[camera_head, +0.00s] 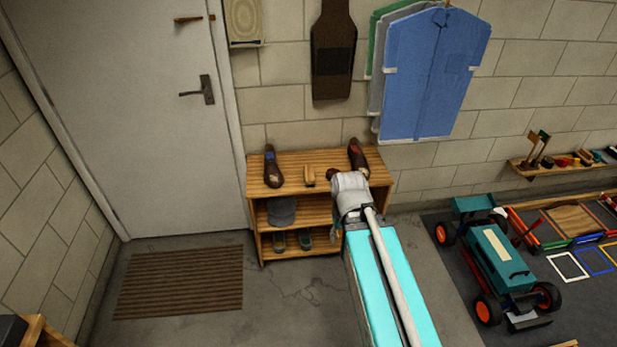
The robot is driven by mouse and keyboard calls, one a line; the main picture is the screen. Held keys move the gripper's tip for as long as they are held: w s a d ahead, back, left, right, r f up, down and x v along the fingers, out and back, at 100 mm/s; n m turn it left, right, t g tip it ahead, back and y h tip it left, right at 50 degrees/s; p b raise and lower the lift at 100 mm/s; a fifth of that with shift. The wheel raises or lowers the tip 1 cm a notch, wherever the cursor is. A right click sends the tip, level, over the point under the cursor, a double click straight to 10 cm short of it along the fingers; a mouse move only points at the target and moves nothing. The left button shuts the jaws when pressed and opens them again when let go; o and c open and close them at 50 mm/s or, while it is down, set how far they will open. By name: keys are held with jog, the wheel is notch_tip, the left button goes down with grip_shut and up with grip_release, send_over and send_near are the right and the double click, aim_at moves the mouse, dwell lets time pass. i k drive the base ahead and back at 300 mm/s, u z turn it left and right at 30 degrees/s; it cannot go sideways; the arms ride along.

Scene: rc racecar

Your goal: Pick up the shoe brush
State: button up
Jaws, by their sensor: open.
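A second brown shoe with a red patch (358,155) lies behind my gripper. A small brown thing (332,174) sits beside the gripper. A grey cap (282,211) and green shoes (292,240) are on lower shelves. A doormat (180,282) and an RC car (497,257) lie on the floor.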

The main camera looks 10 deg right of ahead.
aim_at(310, 180)
jog(key=u, duration=0.05)
jog(key=i, duration=1)
jog(key=z, duration=0.05)
